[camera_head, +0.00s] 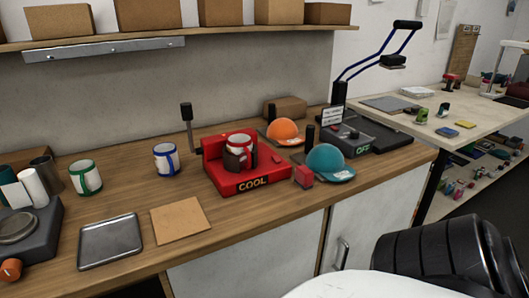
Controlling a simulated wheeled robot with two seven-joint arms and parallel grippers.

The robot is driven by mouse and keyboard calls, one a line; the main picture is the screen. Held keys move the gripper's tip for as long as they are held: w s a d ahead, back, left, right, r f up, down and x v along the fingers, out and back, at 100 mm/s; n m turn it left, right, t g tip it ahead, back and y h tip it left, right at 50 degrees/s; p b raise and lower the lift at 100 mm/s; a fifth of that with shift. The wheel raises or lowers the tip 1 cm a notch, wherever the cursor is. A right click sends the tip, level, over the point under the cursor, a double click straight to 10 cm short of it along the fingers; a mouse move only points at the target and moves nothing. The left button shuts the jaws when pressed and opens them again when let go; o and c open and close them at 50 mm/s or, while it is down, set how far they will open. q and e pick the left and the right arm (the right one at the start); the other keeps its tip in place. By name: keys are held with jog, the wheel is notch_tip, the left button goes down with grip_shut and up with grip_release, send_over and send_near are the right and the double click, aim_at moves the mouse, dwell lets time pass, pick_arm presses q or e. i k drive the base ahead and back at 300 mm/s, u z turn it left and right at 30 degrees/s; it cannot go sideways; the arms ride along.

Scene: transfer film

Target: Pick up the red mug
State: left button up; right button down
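A white mug with a red rim (241,140) stands in the red press marked COOL (217,178) on the wooden counter. A dark wrap hides most of its lower body. No gripper of mine shows. Only a dark ribbed part, which looks like my own arm, and a white surface fill the bottom right corner.
A blue-trimmed mug (165,160) and a green-trimmed mug (86,178) stand left of the press. A metal tray (110,242) and a brown sheet (180,220) lie in front. Orange (285,131) and teal caps (327,160) sit right, before a black heat press (365,135).

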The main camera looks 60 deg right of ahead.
aim_at(240, 144)
jog(key=z, duration=1.7)
